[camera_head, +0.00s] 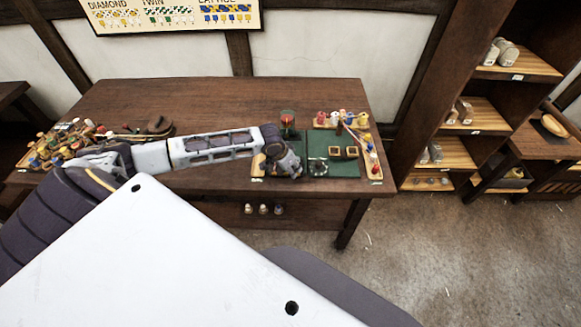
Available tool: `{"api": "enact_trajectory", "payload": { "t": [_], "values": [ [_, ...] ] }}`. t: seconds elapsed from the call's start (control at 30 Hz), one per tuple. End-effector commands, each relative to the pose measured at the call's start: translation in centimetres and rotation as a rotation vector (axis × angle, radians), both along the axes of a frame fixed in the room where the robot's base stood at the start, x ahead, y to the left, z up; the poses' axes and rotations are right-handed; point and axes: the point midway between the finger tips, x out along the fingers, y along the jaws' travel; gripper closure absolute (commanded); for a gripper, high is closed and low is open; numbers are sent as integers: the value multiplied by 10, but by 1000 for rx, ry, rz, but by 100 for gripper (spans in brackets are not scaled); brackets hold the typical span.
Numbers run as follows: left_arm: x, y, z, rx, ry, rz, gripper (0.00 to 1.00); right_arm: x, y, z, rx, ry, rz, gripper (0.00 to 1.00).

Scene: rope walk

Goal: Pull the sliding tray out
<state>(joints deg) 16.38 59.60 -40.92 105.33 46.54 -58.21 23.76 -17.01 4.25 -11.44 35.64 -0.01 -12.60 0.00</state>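My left arm comes in from the left and reaches across the dark wooden table (205,98). My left gripper (283,163) is over the table's right part, at the left edge of a green mat (318,141). Its fingers are small and dark here, so I cannot tell whether they are open or shut, or touching anything. Pale wooden tray-like shelves with white labels, among them an upper one (520,68) and a middle one (478,118), sit in the dark rack at the right. I cannot tell which piece is the sliding tray. My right gripper is not in view.
Small coloured spools (340,117) and a dark cup (288,120) stand near the mat. Coloured bobbins (75,140) crowd the table's left end. Small pale objects (263,209) sit on the shelf below. The concrete floor (450,250) at the right is mostly clear.

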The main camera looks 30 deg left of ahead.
Motion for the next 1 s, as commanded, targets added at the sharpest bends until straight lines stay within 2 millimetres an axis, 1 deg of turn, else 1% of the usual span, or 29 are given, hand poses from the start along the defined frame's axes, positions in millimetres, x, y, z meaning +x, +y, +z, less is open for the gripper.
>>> {"api": "enact_trajectory", "payload": {
  "t": [0.17, 0.27, 0.47, 0.67, 1.0],
  "values": [
    [0, 0, 0, 0, 0, 0, 59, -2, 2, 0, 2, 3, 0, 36],
    [0, 0, 0, 0, 0, 0, 59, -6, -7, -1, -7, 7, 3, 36],
    [-2, 1, 5, 0, 0, 0, 59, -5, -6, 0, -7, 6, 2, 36],
    [-8, 3, 19, 1, 0, -1, 59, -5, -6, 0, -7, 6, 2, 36],
    [-22, 6, 53, 3, 0, -1, 59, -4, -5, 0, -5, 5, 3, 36]
  ]
}}
